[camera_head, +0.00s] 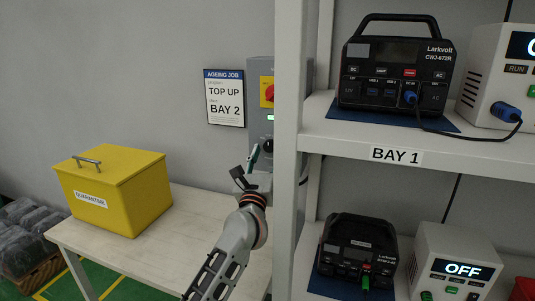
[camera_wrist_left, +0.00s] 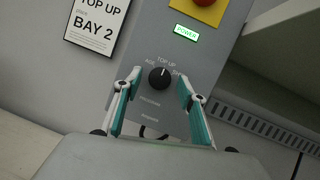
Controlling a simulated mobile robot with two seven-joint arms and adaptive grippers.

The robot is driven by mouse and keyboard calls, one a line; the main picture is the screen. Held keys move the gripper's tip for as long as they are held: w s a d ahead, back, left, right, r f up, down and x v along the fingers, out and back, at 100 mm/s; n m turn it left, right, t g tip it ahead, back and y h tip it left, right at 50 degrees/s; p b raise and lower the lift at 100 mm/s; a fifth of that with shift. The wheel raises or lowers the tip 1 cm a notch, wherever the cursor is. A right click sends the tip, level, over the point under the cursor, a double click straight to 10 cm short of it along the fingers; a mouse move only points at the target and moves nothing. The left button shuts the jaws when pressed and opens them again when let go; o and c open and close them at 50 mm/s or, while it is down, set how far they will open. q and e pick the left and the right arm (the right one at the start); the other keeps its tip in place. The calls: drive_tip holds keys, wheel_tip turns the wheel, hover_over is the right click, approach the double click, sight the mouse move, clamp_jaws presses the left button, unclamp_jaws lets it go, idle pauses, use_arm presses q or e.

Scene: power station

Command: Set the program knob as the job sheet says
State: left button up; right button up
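The job sheet (camera_head: 224,97) on the wall reads "AGEING JOB", "TOP UP" and "BAY 2"; part of it also shows in the left wrist view (camera_wrist_left: 95,27). The black program knob (camera_wrist_left: 159,78) is on a grey wall cabinet (camera_head: 259,85), with "AGE", "TOP UP" and a partly covered "BA..." label around it. Its small pale mark points up, roughly towards "TOP UP". My left gripper (camera_head: 253,160) is in front of the cabinet. In the wrist view its two teal fingers are apart, one each side of the knob, with visible gaps. My right gripper is not in view.
A red button on yellow (camera_head: 267,91) and a lit "POWER" sign (camera_wrist_left: 186,33) sit above the knob. A shelf post (camera_head: 289,150) stands close right of my arm. A yellow quarantine box (camera_head: 115,190) stands on the table (camera_head: 185,245). Shelves at right hold power units.

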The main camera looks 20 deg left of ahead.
use_arm(q)
drive_tip(key=v, duration=1.2)
drive_tip(key=shift+s+f, duration=0.1)
idle(0.4)
